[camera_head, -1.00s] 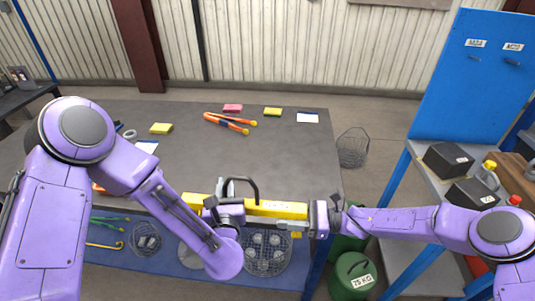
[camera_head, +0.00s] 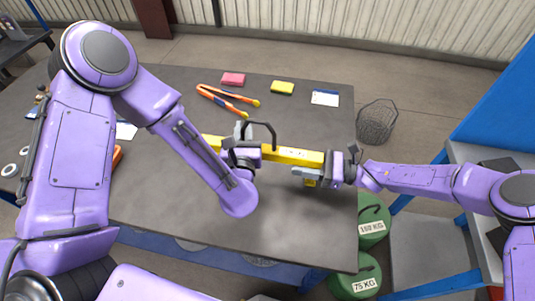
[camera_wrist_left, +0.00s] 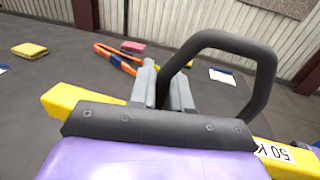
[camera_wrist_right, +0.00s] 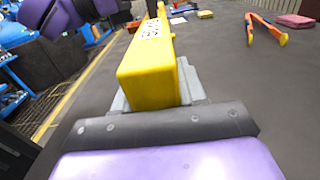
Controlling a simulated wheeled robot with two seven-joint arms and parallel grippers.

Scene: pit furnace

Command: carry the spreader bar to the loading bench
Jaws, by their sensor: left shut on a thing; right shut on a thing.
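The yellow spreader bar (camera_head: 292,155) lies across the view over the dark top of the bench (camera_head: 300,225), near its right end. A black loop handle (camera_head: 262,128) stands up from the bar; the left wrist view shows it close (camera_wrist_left: 268,75). My right gripper (camera_head: 318,172) is shut on the bar's right end, which fills the middle of the right wrist view (camera_wrist_right: 148,70). My left arm hides part of the bar's left end. I cannot tell whether the bar touches the bench top.
A wire basket (camera_head: 377,122) and green weights (camera_head: 357,275) stand right of the bench. The front bench top is clear.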

